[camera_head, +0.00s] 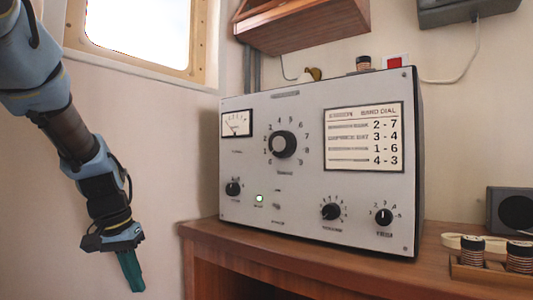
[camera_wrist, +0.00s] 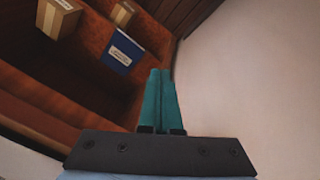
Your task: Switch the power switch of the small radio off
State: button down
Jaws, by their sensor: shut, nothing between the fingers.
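The radio (camera_head: 300,228) is a grey box with a white front panel, standing on the wooden desk. Its front has a meter, a large dial (camera_head: 284,144), several smaller knobs and a chart. A green lamp (camera_head: 259,198) is lit low on the panel. A tiny control (camera_head: 277,206) sits just right of the lamp; its position is too small to tell. My gripper (camera_head: 135,284) hangs to the left of the radio and desk, apart from both, with its teal fingers pointing down. In the wrist view, the fingers (camera_wrist: 161,80) are together and empty; the radio is out of that view.
The wooden desk (camera_head: 445,281) has a left edge close to my gripper. A speaker (camera_head: 512,212) and a rack of small cylinders stand at right. The wrist view shows a blue book (camera_wrist: 122,52) and boxes (camera_wrist: 58,17) on reddish-brown shelving. Space before the left wall is free.

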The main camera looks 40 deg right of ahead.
aim_at(273, 203)
jog(key=s+d+r+m+g+p, duration=0.1)
jog(key=s+d+r+m+p, duration=0.1)
jog(key=d+r+p, duration=0.3)
jog(key=s+d+r+m+g+h+p, duration=0.1)
jog(key=s+d+r+m+p, duration=0.2)
jog(key=d+r, duration=0.6)
jog(key=s+d+r+m+g+h+p, duration=0.1)
jog(key=d+r+p, duration=0.5)
jog(key=r, duration=0.9)
jog(key=shift+s+d+r+m+p, duration=0.2)
jog(key=shift+s+d+m+p, duration=0.2)
jog(key=shift+s+m+p, duration=0.35)
jog(key=p+x, duration=0.3)
jog(key=x, duration=1.1)
jog(key=shift+s+d+r+p, duration=0.1)
jog(key=shift+p, duration=0.3)
jog(key=shift+f+b, duration=0.2)
jog(key=shift+b, duration=0.35)
jog(key=shift+h+b, duration=0.3)
jog(key=shift+b, duration=0.5)
